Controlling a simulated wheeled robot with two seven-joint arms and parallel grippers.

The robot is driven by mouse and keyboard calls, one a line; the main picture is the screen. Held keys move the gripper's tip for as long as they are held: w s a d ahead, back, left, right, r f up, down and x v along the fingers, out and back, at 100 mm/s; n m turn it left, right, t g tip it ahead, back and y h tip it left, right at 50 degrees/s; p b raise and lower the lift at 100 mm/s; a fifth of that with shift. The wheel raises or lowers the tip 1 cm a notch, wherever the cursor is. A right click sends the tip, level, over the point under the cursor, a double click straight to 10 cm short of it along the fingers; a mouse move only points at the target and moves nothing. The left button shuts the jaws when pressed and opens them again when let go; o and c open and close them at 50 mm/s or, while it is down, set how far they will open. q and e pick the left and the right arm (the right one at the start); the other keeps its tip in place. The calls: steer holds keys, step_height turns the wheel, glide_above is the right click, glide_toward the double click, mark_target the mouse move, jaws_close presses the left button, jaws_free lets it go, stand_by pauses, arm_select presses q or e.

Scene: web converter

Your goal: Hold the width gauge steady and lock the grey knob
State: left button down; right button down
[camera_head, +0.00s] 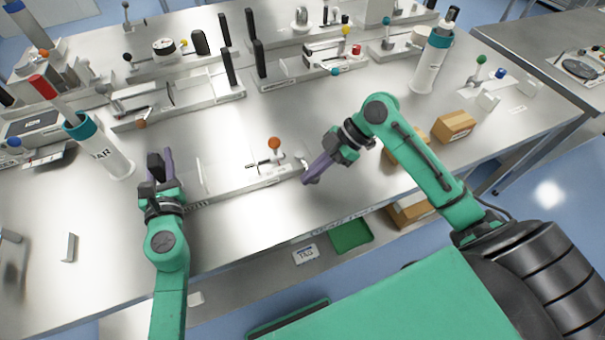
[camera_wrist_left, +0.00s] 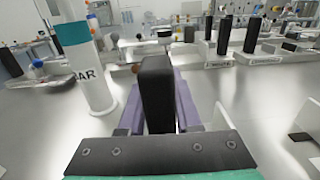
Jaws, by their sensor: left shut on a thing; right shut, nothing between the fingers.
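The width gauge (camera_head: 240,186) is a long grey metal rail lying on the steel bench in the middle of the head view. It has an orange ball knob (camera_head: 274,143) near its right part. A small grey knob (camera_head: 303,161) seems to be at its right end, partly hidden by my right gripper. My left gripper (camera_head: 161,166) is shut on a black upright handle (camera_wrist_left: 157,92) at the gauge's left end, between its purple fingers. My right gripper (camera_head: 312,176) is shut and empty, its fingertips beside the gauge's right end; I cannot tell whether they touch it.
A white cylinder with a teal band (camera_head: 100,148) stands left of my left gripper; another (camera_head: 430,62) stands at the back right. Other gauges (camera_head: 180,100) line the bench's rear. The bench front-left is mostly clear.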

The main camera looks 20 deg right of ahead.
arm_select(q)
steer(key=shift+s+a+f, duration=0.1)
steer(key=shift+f, duration=0.45)
arm_select(e)
steer(key=shift+w+d+f, duration=0.1)
steer(key=shift+w+d, duration=0.05)
steer(key=shift+d, duration=0.7)
steer(key=shift+w+d+f, duration=0.1)
steer(key=shift+d, duration=0.7)
steer(key=shift+r, duration=0.1)
steer(key=a, duration=0.1)
steer(key=s+a, duration=0.1)
steer(key=a, duration=0.1)
steer(key=shift+s+r, duration=0.35)
steer(key=shift+w+d+r, duration=0.1)
steer(key=shift+d+r, duration=0.05)
steer(key=shift+r, duration=0.5)
steer(key=w+d+r, duration=0.2)
steer(key=d+r, duration=0.3)
steer(key=r, duration=0.1)
steer(key=shift+w+r, duration=0.2)
arm_select(q)
steer(key=shift+r+p, duration=0.3)
steer(key=shift+p, duration=0.05)
arm_select(e)
steer(key=shift+r, duration=0.3)
